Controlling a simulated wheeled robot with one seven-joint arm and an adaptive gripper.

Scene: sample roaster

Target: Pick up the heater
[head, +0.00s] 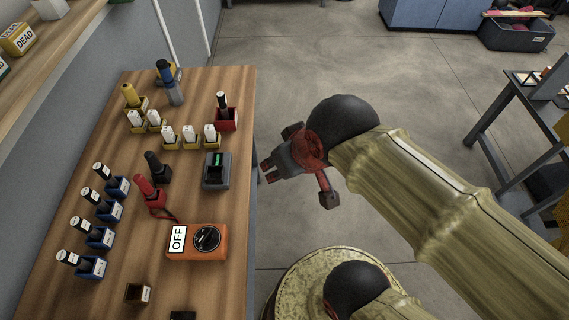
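No object is legibly marked as the heater, so I cannot tell which one it is. Small dark pieces with white labelled tops stand in blue holders (92,267) along the table's left side. A similar dark piece with a white top (222,101) stands in a red holder (227,121) at the back right. My gripper (268,170) is off the table's right edge, pointing left toward the grey device. It touches nothing that I can see. Its fingers are small here, and I cannot tell how far apart they are.
The wooden table (225,285) carries an orange meter (208,252) marked OFF, a red probe (148,192), a black probe (156,166), a grey device (217,171) with a green display, and yellow holders (191,143). A shelf (50,50) overhangs at left.

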